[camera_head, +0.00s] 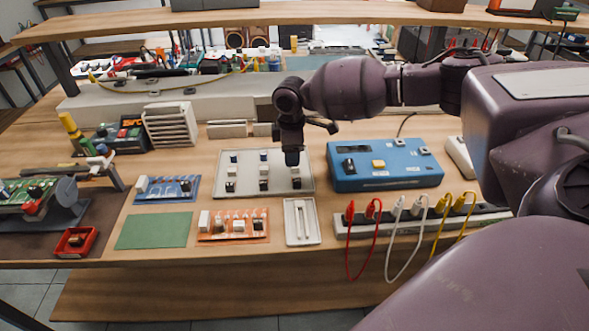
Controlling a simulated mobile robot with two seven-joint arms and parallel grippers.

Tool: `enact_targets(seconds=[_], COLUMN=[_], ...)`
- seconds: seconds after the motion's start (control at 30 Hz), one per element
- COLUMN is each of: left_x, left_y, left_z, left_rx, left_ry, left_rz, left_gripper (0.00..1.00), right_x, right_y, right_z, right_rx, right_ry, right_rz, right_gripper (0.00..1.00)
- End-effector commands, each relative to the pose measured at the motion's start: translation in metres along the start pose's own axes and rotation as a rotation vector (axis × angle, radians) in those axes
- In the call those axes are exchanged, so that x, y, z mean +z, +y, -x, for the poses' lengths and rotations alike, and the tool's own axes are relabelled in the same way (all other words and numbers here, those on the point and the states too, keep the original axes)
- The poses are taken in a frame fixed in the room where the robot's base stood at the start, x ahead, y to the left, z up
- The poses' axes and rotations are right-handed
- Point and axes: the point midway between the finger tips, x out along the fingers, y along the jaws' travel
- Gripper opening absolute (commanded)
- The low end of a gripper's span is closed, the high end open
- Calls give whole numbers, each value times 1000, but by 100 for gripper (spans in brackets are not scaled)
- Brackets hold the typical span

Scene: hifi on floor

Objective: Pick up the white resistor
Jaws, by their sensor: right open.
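My right gripper (291,158) points down over the back right part of a light grey board (247,185). It is open, but its fingertips are small and dark in the head view. Small blue, white and black parts stand in rows on this board, among them a white one (264,171) in the middle column. Other small white blocks sit on the orange board (255,237), such as one at its left end (204,219). I cannot tell which white part is the resistor. My left gripper is not in view.
A blue box (384,178) with a yellow button stands right of the grey board. A power strip (415,224) with red, white and yellow cables lies in front of it. A white tray (301,234), a green mat (154,231) and a blue board (150,194) are nearby.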

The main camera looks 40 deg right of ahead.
Motion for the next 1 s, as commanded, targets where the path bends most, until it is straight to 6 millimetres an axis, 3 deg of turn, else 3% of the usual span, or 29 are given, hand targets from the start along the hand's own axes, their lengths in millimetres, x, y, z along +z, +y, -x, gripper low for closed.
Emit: enact_targets(seconds=[0.23, 0.53, 0.83, 1.0], left_x=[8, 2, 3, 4], left_y=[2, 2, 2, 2], left_z=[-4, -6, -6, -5], left_rx=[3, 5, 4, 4], left_ry=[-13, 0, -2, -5], left_rz=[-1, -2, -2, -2], left_gripper=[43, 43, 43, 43], right_x=[-1, -1, -1, -1], right_y=[0, 0, 0, 0], right_z=[-38, -43, -43, -43], right_rx=[-5, -1, -1, -1], right_ry=[-4, -1, -1, -1], right_rz=[0, -1, -1, -1], right_gripper=[47, 47, 2, 0])
